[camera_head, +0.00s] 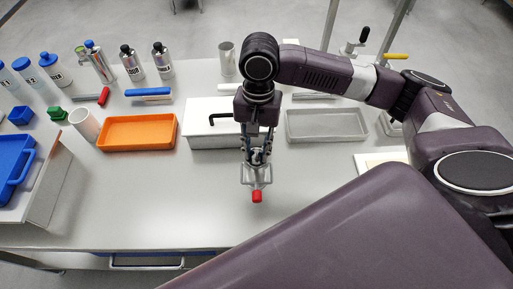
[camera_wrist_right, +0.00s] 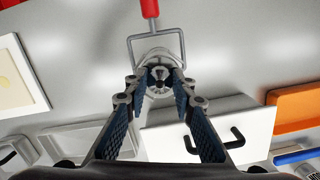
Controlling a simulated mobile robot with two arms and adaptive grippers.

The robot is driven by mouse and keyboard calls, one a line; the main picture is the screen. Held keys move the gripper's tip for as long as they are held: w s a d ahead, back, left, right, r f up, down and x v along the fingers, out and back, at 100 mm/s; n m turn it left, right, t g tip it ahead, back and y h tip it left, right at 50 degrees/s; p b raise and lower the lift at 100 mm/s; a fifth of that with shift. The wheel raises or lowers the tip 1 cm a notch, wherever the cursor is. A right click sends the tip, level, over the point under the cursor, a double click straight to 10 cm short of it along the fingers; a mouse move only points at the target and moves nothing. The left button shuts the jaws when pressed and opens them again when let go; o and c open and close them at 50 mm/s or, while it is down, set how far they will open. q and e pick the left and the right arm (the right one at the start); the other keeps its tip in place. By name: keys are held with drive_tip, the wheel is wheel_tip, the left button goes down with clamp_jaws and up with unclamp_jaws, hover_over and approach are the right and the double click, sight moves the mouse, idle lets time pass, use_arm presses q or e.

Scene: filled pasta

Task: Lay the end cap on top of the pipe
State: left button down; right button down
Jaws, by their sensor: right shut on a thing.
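My right gripper (camera_head: 257,163) points down over the front middle of the table. In the right wrist view its fingers (camera_wrist_right: 160,82) are closed in around a round metal piece (camera_wrist_right: 158,58). A wire frame (camera_wrist_right: 155,37) with a red grip (camera_wrist_right: 149,8) shows at this piece; the red grip also shows in the head view (camera_head: 257,196). I cannot tell for sure whether this piece is the end cap. An upright silver cylinder (camera_head: 227,59), possibly the pipe, stands at the back, apart from the gripper. My left gripper is not in view.
An orange tray (camera_head: 138,147) and a white block with a black handle (camera_head: 203,138) lie left of the gripper. A grey tray (camera_head: 327,139) lies to its right. Several bottles stand at the back left. The front of the table is clear.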

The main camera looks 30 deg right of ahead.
sight(257, 148)
drive_tip(key=c, duration=1.6)
unclamp_jaws()
drive_tip(key=shift+f, duration=0.1)
drive_tip(key=r, duration=0.8)
drive_tip(key=w+r, duration=0.1)
drive_tip(key=r, duration=0.3)
drive_tip(key=shift+d+r, duration=0.15)
drive_tip(key=shift+d, duration=0.25)
